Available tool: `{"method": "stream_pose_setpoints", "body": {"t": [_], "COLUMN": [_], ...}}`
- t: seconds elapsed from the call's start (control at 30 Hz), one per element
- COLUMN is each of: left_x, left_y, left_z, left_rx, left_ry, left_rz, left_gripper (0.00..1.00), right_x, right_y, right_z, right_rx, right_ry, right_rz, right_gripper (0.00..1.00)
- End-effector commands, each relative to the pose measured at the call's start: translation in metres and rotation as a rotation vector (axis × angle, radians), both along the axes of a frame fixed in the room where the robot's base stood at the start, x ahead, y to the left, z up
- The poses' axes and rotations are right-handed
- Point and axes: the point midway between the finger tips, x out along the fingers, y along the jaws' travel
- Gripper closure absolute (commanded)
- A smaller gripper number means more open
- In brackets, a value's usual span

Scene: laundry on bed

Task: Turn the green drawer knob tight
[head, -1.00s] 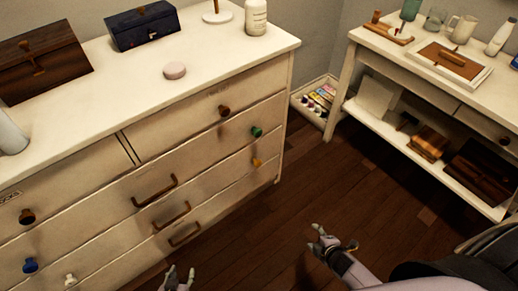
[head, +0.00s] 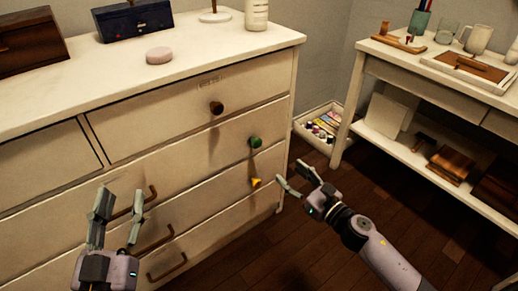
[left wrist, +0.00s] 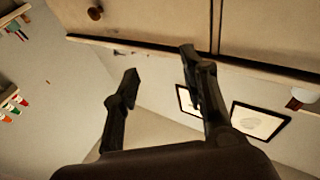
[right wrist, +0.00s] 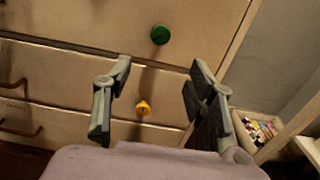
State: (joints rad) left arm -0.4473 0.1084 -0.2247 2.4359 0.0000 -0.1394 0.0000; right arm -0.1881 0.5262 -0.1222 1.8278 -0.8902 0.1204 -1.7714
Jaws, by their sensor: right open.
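The green knob (head: 255,141) sits on the right part of the dresser's second drawer. It also shows in the right wrist view (right wrist: 160,35), above and beyond the fingertips. My right gripper (head: 290,172) is open and empty, right of and below the green knob, close to the yellow knob (head: 256,182). In the right wrist view the yellow knob (right wrist: 143,107) appears between the fingers, apart from them. My left gripper (head: 120,212) is open and empty in front of the drawer handles at the left.
A brown knob (head: 216,108) is on the drawer above. A side table (head: 385,56) and a tray of small bottles (head: 322,128) stand at right. Dark floor is free between.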

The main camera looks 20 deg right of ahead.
Motion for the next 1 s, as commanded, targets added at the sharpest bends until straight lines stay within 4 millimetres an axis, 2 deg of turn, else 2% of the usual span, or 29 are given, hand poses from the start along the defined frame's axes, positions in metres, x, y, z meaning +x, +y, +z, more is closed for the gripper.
{"method": "stream_pose_setpoints", "body": {"t": [0.4,0.7,1.0], "left_x": [-0.002,-0.012,-0.023], "left_y": [-0.001,-0.002,-0.001], "left_z": [0.009,0.033,0.051], "left_rx": [-0.014,-0.054,-0.085], "left_ry": [-0.054,-0.195,-0.304], "left_rz": [-0.003,-0.011,-0.017], "left_gripper": [0.60,0.60,0.60], "right_x": [0.071,0.121,0.146], "right_y": [0.025,0.043,0.052], "right_z": [0.001,-0.001,-0.001], "right_rx": [0.002,0.003,0.004], "right_ry": [0.000,0.002,0.005], "right_rz": [-0.001,-0.002,-0.002], "right_gripper": [0.49,0.49,0.49]}}
